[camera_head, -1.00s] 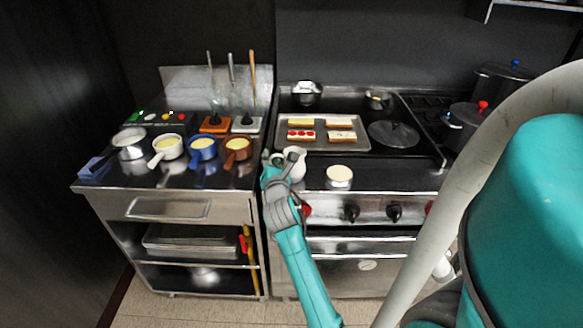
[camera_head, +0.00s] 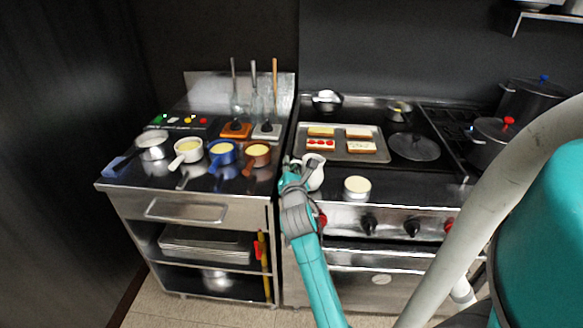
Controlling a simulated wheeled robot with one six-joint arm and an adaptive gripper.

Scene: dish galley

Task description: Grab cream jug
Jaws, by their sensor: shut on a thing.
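The white cream jug (camera_head: 315,172) is at the front left of the stove top, just right of the gap between the two units. My gripper (camera_head: 297,167) is at the jug's left side and shut on it. The wrist hides part of the jug's lower side and most of the fingers. I cannot tell whether the jug's base touches the stove top.
A white-topped round pot (camera_head: 357,188) stands right of the jug. Behind is a tray (camera_head: 343,156) of decorated slices, with a dark lid (camera_head: 414,147) beside it. Several small pans, one blue (camera_head: 222,154), stand on the left counter (camera_head: 150,183).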

